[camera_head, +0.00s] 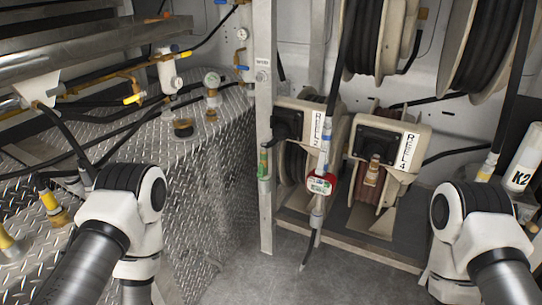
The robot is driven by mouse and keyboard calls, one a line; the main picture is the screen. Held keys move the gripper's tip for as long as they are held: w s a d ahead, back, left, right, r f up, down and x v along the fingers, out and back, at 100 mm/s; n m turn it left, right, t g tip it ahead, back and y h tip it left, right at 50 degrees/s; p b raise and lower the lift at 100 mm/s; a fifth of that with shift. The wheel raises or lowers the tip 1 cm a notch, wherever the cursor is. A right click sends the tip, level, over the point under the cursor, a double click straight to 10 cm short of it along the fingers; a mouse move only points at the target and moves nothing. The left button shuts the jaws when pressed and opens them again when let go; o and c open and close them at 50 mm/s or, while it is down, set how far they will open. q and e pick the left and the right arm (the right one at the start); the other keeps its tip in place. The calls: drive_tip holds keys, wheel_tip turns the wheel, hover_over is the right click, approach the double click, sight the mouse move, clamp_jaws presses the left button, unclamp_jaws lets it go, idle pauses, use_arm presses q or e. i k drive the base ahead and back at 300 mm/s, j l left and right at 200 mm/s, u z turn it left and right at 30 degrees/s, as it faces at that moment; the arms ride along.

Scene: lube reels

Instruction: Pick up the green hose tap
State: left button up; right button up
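A small green fitting (263,161), which looks like the green hose tap, sits upright in a holder on the light vertical post left of the reels. Its lower part is hidden by the holder. A hose nozzle with a round red-rimmed meter (321,185) hangs just right of the post, and its face shows some green. My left arm shows at the lower left and my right arm at the lower right, both well apart from the post. Neither gripper is in view.
Reel 2 (316,128) and reel 4 (406,151) stand behind the post, with larger hose reels above. A diamond-plate box (215,165) with valves and hoses fills the left. A white K2 cylinder (522,160) stands at right. The grey floor (270,280) in front is clear.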

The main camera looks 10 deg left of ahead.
sight(263, 151)
drive_tip(key=i+j, duration=0.15)
drive_tip(key=i, duration=0.3)
drive_tip(key=i+j, duration=0.15)
drive_tip(key=i, duration=0.3)
drive_tip(key=i+j, duration=0.15)
drive_tip(key=i, duration=0.3)
drive_tip(key=i+j, duration=0.15)
drive_tip(key=i, duration=0.3)
drive_tip(key=k+j+u, duration=0.2)
drive_tip(key=k, duration=0.3)
drive_tip(key=k+j+u, duration=0.2)
drive_tip(key=k, duration=0.3)
drive_tip(key=j, duration=0.1)
